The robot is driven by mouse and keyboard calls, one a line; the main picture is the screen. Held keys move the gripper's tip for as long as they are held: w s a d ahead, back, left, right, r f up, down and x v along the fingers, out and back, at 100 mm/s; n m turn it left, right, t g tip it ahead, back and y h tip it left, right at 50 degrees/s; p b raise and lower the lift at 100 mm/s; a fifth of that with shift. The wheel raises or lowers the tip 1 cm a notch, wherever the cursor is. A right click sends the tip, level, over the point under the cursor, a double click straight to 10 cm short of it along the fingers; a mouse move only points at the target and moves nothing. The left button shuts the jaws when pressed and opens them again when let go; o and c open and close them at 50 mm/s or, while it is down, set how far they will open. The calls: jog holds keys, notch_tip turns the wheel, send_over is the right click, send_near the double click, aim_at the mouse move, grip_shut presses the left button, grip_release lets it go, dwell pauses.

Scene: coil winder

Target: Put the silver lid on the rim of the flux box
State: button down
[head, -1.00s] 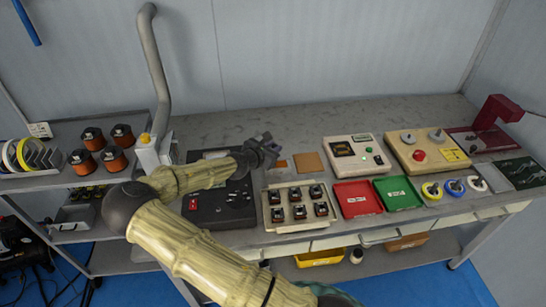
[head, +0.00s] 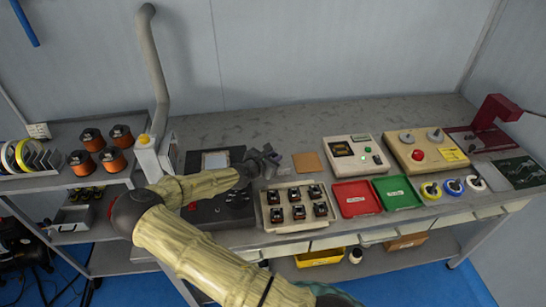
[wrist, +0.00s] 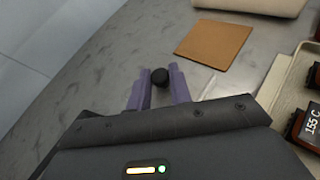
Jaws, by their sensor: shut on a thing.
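My gripper (head: 266,161) is over the bench, right of the black unit. In the wrist view its two purple fingers (wrist: 157,77) are shut on a round black knob (wrist: 160,77), seemingly that of the silver lid. The lid (head: 276,158) shows only as a small grey patch by the fingertips. A pale edge shows beside the right finger in the wrist view. The flux box is not clearly visible, probably behind or under the gripper and lid. I cannot tell whether the lid touches its rim.
A brown mat (head: 307,162) lies just right of the gripper. A cream tray (head: 283,226) with several small parts stands in front. The black unit (head: 222,212), with a pale square plate (head: 215,160), is to the left. Red (head: 357,198) and green (head: 397,192) trays are further right.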

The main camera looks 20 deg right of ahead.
jog(key=c, duration=1.3)
grip_release()
jog(key=v, duration=1.2)
jog(key=shift+r+b, duration=0.15)
jog(key=shift+b, duration=0.15)
